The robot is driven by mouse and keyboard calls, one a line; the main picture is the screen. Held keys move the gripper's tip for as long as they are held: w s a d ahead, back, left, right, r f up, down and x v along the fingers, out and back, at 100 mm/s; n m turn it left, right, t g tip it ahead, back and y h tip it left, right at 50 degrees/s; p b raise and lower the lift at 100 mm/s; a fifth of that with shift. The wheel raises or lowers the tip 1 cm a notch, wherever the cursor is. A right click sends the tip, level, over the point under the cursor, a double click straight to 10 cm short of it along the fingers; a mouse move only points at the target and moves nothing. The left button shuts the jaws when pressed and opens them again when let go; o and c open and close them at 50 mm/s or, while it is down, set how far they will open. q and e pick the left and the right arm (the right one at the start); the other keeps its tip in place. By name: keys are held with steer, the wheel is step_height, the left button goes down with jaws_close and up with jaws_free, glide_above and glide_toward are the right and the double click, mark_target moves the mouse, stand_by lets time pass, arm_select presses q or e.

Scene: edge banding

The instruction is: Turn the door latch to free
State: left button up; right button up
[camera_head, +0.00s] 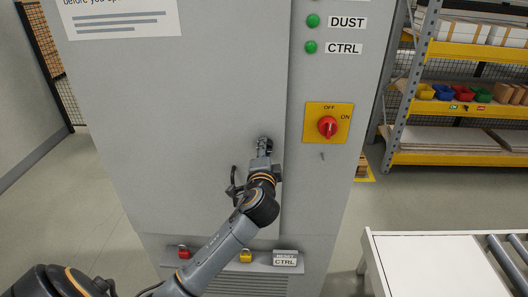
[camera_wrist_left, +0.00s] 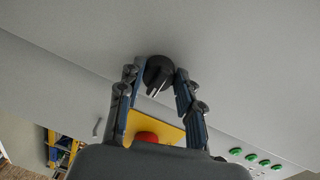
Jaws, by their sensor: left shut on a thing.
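The door latch is a small black round knob on the grey cabinet door, near the door's right edge. In the left wrist view the latch (camera_wrist_left: 158,72) sits between the fingertips, with a pale line across its face. My left gripper (camera_head: 264,146) reaches it from below in the head view and covers most of it. In the left wrist view the gripper (camera_wrist_left: 157,78) is shut on the latch, a finger on each side. The grey cabinet door (camera_head: 190,110) looks flush with its frame. My right gripper is not in view.
A red rotary switch (camera_head: 327,126) on a yellow plate is right of the latch. Below are a red padlock (camera_head: 183,252), a yellow padlock (camera_head: 246,256) and a CTRL tag (camera_head: 285,259) on a ledge. A roller table (camera_head: 425,262) stands at lower right, shelving (camera_head: 455,95) behind.

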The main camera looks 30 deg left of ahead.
arm_select(q)
steer(key=o, duration=1.1)
steer(key=shift+o, duration=0.2)
steer(key=v, duration=1.2)
steer(key=shift+w+d, duration=0.1)
